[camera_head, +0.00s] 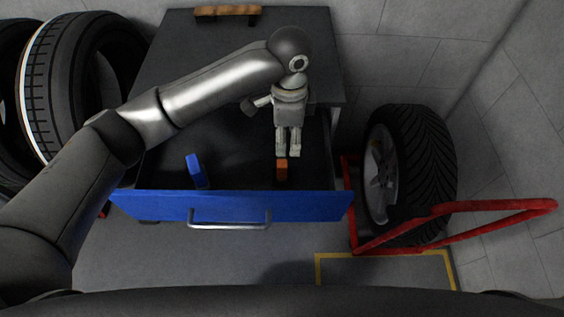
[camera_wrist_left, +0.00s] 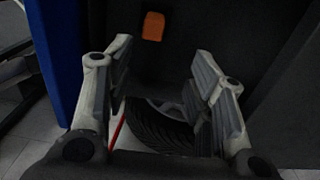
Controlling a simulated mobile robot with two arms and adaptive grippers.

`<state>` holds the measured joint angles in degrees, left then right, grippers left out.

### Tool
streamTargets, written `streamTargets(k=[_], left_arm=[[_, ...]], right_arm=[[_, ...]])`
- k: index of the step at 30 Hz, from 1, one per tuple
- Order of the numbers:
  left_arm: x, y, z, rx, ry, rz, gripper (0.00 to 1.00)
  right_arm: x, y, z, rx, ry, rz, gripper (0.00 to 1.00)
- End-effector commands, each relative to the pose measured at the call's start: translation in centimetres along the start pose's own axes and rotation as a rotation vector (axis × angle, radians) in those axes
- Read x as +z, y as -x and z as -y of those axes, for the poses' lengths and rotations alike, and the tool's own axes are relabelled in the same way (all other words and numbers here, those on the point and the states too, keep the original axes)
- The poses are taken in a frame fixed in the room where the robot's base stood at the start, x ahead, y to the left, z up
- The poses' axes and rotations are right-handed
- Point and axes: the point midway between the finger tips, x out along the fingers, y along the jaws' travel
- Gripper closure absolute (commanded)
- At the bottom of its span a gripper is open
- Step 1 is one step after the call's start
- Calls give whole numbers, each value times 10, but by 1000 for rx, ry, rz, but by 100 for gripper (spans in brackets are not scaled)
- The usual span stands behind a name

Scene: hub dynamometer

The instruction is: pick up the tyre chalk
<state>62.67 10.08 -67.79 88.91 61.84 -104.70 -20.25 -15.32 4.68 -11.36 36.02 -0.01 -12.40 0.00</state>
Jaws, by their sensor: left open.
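A small orange block (camera_head: 282,171), likely the tyre chalk, is in the open blue-fronted drawer (camera_head: 160,207), close to the inside of its front panel. In the left wrist view the orange block (camera_wrist_left: 153,26) shows beyond the fingertips, a little left of the middle between them. My left gripper (camera_head: 288,154) points down over the drawer, just behind the block in the head view. In the left wrist view its fingers (camera_wrist_left: 165,62) are spread apart with nothing between them. My right gripper is out of view.
A blue object (camera_head: 196,171) stands in the drawer further left. The dark cabinet top (camera_head: 200,60) behind bears a brown wooden item (camera_head: 228,12). A tyre (camera_head: 425,165) on a red-framed trolley (camera_head: 460,210) is at the right; more tyres (camera_head: 60,90) are at the left.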

Motion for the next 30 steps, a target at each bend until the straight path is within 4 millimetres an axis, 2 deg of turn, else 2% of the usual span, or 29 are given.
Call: streamTargets(k=[2,9,11,14,22,26,30], left_arm=[[1,-11,0,3,2,2,50],[2,-45,-1,2,2,2,50],[2,-50,-1,1,1,1,50],[3,-56,-1,1,2,1,50],[14,-93,-6,1,3,1,50],[14,-103,-6,-1,1,0,50],[13,-104,-6,-2,0,0,50]], right_arm=[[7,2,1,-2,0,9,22],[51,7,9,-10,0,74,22],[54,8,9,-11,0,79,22],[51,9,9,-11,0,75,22],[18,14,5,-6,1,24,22],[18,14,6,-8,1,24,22],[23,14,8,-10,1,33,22]])
